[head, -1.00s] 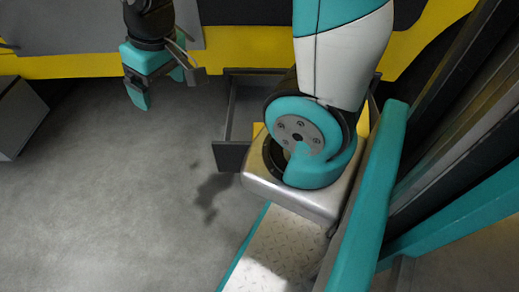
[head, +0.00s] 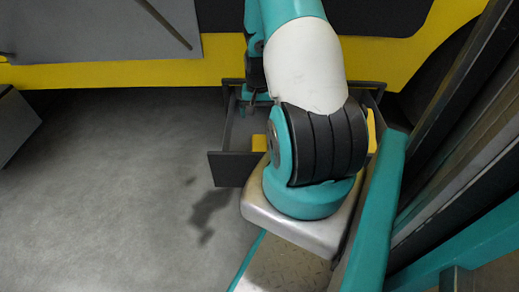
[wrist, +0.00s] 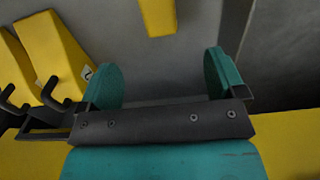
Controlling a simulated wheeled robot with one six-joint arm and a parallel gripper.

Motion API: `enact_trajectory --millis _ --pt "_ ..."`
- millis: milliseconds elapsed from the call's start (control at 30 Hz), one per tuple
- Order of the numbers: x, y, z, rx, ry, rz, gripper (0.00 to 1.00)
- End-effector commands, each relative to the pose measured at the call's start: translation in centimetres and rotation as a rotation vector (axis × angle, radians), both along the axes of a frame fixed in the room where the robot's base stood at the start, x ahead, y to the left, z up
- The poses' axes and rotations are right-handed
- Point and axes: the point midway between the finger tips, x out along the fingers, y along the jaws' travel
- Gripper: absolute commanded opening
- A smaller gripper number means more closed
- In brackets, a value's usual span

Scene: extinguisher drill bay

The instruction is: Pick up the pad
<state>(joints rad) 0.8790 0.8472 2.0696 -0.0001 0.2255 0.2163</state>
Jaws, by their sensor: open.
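No thing in view is plainly a pad. A yellow block (head: 259,142) shows inside an open dark drawer (head: 232,168) in the head view, partly hidden by my arm. In the wrist view, a yellow piece (wrist: 158,15) lies at the top, beyond the gap between my fingers. I cannot tell whether these are the same thing. My gripper (wrist: 163,78) is open, with two teal fingers apart and only bare grey surface between them. In the head view, my gripper (head: 256,98) is over the drawer's far left part and mostly hidden by my arm.
Yellow pieces with a small label (wrist: 55,50) and dark hooks (wrist: 52,95) show at the left of the wrist view. A yellow and dark vehicle side (head: 120,72) stands behind the drawer. A grey box (head: 15,122) is at far left. The floor (head: 110,190) between is clear.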

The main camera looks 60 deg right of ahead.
Motion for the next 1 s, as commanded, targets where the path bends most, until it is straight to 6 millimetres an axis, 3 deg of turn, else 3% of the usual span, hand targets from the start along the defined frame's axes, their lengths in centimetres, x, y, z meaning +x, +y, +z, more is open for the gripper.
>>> enact_trajectory --millis 33,300,667,1000 --pt "0.0 0.1 -2.1 0.001 0.002 0.001 0.89" --pt "0.1 0.1 -7.9 0.0 0.0 0.004 0.89" --pt "0.0 0.1 -10.1 -0.001 0.0 0.004 0.89" --pt "-0.4 0.1 -14.5 0.0 0.0 0.004 0.89"
